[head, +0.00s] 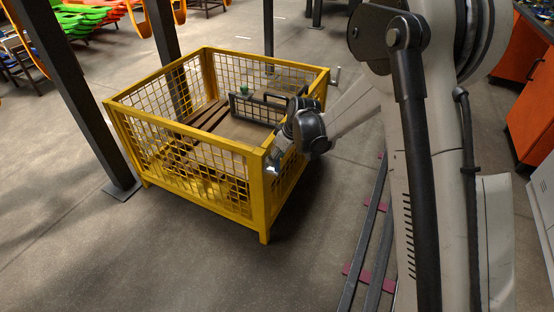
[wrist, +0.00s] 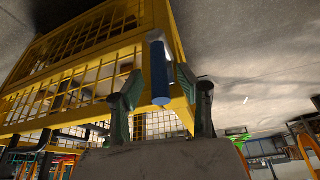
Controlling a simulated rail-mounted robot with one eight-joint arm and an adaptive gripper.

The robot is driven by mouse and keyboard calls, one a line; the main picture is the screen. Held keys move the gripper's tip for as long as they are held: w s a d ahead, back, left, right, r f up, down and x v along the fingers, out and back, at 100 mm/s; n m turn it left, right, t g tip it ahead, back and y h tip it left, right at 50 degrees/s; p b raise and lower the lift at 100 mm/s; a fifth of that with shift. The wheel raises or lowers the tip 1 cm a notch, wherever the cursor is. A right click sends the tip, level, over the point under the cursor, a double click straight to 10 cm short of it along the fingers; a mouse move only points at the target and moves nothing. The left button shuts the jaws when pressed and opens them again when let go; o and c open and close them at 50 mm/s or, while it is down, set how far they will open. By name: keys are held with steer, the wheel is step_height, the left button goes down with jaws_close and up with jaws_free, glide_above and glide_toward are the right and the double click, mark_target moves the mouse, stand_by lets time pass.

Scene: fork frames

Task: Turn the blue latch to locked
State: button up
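The blue latch (wrist: 159,78) is a short cylindrical handle with a pale grey upper end, on the corner frame of a yellow mesh cage (wrist: 120,22). In the head view, the latch (head: 272,165) shows small and pale at the cage's near right corner post. My gripper (wrist: 157,84) is open, with one finger on each side of the blue handle. The right finger looks close to the handle, and a gap shows on the left. I cannot tell whether either finger touches it. In the head view, my gripper (head: 285,143) is beside that corner, partly hidden by its own dark housing.
The yellow cage (head: 258,205) stands on the grey floor and holds brown slats and a dark-framed panel. A grey handle (head: 334,76) is at its far right corner. Dark posts (head: 75,90) stand to the left. Orange cabinets (head: 530,110) are at right.

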steer(key=shift+f, duration=0.15)
jaws_close()
